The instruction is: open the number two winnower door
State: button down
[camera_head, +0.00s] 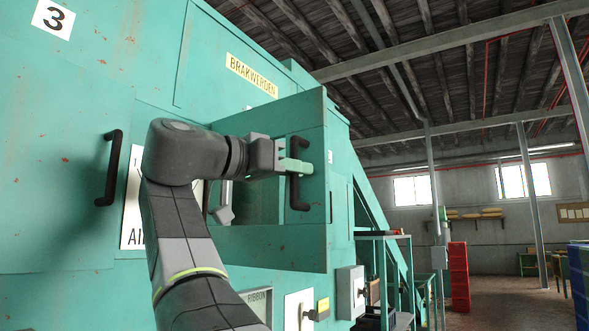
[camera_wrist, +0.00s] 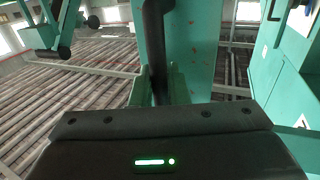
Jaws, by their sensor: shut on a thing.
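A teal winnower door (camera_head: 270,247) stands swung out from the machine's side in the head view, with an opening behind it. Its upright black handle (camera_head: 299,190) is on the outer part of the panel. My gripper (camera_head: 296,166) is shut on this handle. In the wrist view the black handle (camera_wrist: 156,45) runs between the green fingers of my gripper (camera_wrist: 160,85), with the teal door panel (camera_wrist: 195,45) beside it. A small white label (camera_head: 330,157) is near the door's edge, too small to read. My arm hides part of the opening.
The teal machine (camera_head: 60,150) fills the left, with a "3" sign (camera_head: 53,18) and another black handle (camera_head: 109,168). A grey box (camera_head: 350,292) and a stand (camera_head: 385,237) are below right. Red crates (camera_head: 459,277) stand farther off on open floor.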

dwell(0.3)
jog(key=c, duration=1.8)
grip_release()
jog(key=shift+o, duration=0.2)
jog(key=v, duration=1.4)
jog(key=shift+b, duration=0.3)
jog(key=shift+d+r, duration=0.1)
jog(key=shift+d, duration=0.05)
jog(key=x, duration=1.3)
jog(key=shift+w+d, duration=0.25)
jog(key=shift+w, duration=0.05)
